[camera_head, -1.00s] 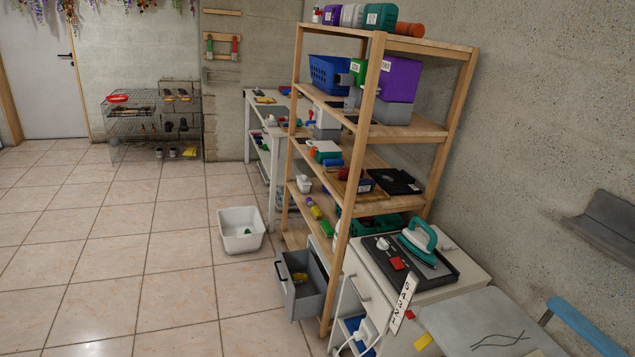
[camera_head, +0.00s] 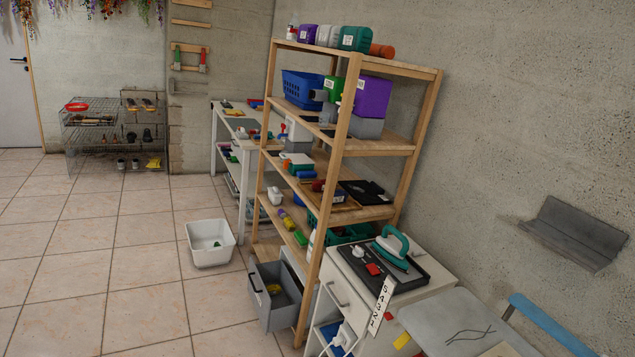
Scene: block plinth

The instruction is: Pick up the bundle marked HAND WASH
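I cannot make out a bundle marked HAND WASH. Several bundles and containers stand on the wooden shelf unit (camera_head: 425,148), but their labels are too small to read. On its top are a purple bundle (camera_head: 308,34), a pale grey one (camera_head: 328,37) and a green one with a white label (camera_head: 355,39). A purple box (camera_head: 372,97) with a white label stands on the shelf below, beside a green one (camera_head: 334,88). My gripper is not in view.
A white bin (camera_head: 210,255) stands on the tiled floor, left of an open grey drawer (camera_head: 276,318). A cabinet (camera_head: 335,268) bears a black tray with a teal iron (camera_head: 391,246). A wire rack (camera_head: 88,152) stands at the back left. The left floor is clear.

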